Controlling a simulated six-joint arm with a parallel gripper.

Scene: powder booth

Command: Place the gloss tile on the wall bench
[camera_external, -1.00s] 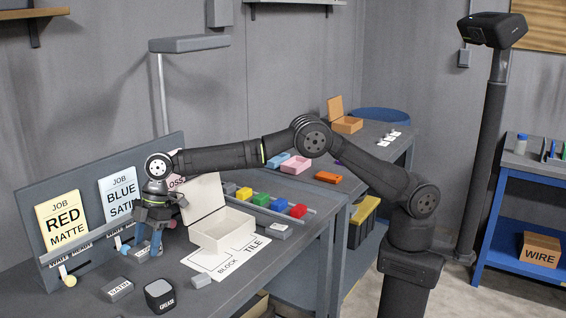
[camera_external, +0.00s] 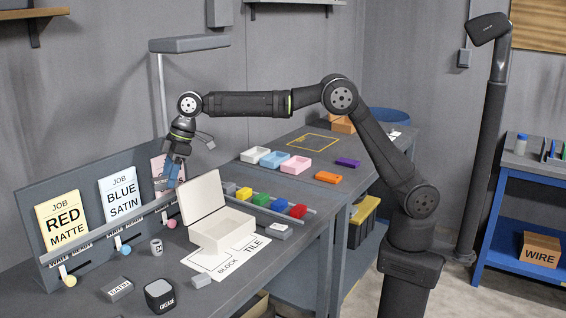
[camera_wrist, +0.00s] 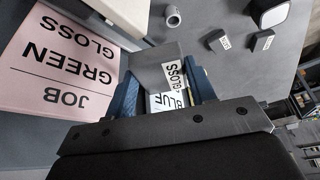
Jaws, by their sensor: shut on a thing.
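My gripper (camera_external: 174,172) is raised above the left bench, in front of the pink job card (camera_external: 158,168). In the wrist view its blue fingers (camera_wrist: 165,98) are shut on the grey gloss tile (camera_wrist: 148,66), whose white label reads GLOSS. The tile is hard to make out in the external view. A grey bench (camera_external: 262,165) runs along the back wall, with a yellow square outline (camera_external: 313,141) on its top. No label shows which surface is the wall bench.
An open white box (camera_external: 222,232) stands below my gripper to the right. A SATIN tile (camera_external: 117,288), a small cylinder (camera_external: 156,247) and a dark GREASE block (camera_external: 159,296) sit on the left bench.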

